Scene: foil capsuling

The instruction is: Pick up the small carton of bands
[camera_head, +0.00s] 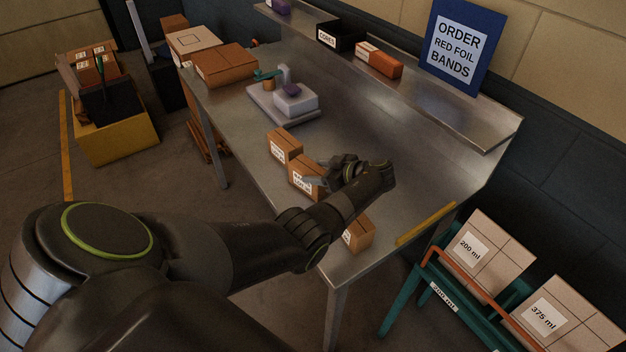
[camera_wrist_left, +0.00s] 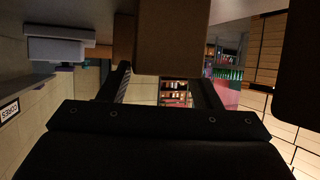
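Three small brown cartons with white labels stand on the metal bench in the head view: a far one (camera_head: 285,145), a middle one (camera_head: 304,177) and a near one (camera_head: 358,234). Their label text is too small to read. In the left wrist view, a brown carton (camera_wrist_left: 174,38) shows between the two spread fingers (camera_wrist_left: 163,75). A narrow gap shows beside the left finger; contact on the other side is unclear. My right gripper is out of view.
The bench (camera_head: 385,150) has a scale-like device (camera_head: 290,100) and larger boxes (camera_head: 225,64) farther back. A shelf holds a black bin (camera_head: 341,36) and an orange box (camera_head: 379,60). A yellow strip (camera_head: 426,223) lies at the right edge, near a teal rack (camera_head: 400,290).

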